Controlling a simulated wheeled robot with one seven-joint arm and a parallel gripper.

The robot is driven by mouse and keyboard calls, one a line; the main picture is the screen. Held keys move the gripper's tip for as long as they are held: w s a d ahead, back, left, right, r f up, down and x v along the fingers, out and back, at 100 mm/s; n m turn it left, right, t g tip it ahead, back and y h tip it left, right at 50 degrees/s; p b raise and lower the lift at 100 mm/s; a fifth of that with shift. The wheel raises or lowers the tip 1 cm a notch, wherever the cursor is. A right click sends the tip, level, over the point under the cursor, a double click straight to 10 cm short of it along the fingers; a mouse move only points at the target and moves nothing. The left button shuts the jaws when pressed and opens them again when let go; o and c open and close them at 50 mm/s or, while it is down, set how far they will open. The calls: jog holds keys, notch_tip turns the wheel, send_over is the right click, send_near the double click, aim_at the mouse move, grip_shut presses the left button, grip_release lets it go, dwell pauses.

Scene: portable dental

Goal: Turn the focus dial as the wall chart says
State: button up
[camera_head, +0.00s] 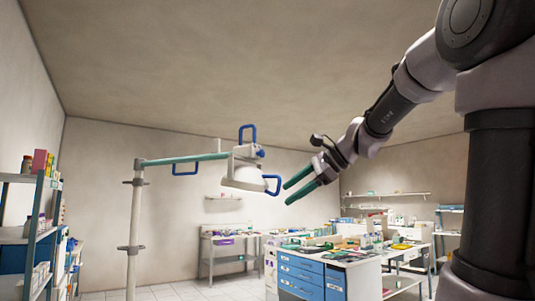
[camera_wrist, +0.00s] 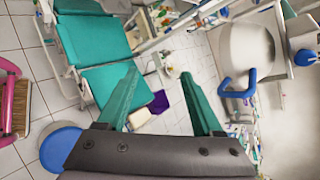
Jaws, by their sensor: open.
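The dental lamp (camera_head: 243,177) hangs from a teal-and-white arm on a white pole. A round blue knob, perhaps the focus dial, sits at its side in the wrist view (camera_wrist: 305,57). Blue loop handles (camera_head: 272,185) stick out from the lamp; one also shows in the wrist view (camera_wrist: 238,85). My gripper (camera_head: 287,195) is open and empty, with teal fingers; in the head view it appears just right of the lamp. In the wrist view (camera_wrist: 158,72) the lamp lies right of the fingers, apart from them. I cannot make out a wall chart.
A drawer cabinet (camera_head: 309,276) with a cluttered top stands below the gripper. A shelf unit (camera_head: 36,230) is at the left. Air around the gripper looks clear.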

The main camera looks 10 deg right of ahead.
aim_at(263, 152)
jog(key=w+d+r+m+t+y, duration=0.2)
jog(key=w+d+r+m, duration=0.1)
jog(key=w+r+m, duration=0.3)
jog(key=w+d+r+m+t+y, duration=0.2)
jog(key=w+d+r+m+y, duration=0.1)
jog(key=w+r, duration=0.5)
jog(key=shift+m, duration=0.3)
jog(key=x, duration=1.1)
jog(key=shift+w+d+r, duration=0.15)
jog(key=shift+r, duration=0.05)
grip_shut()
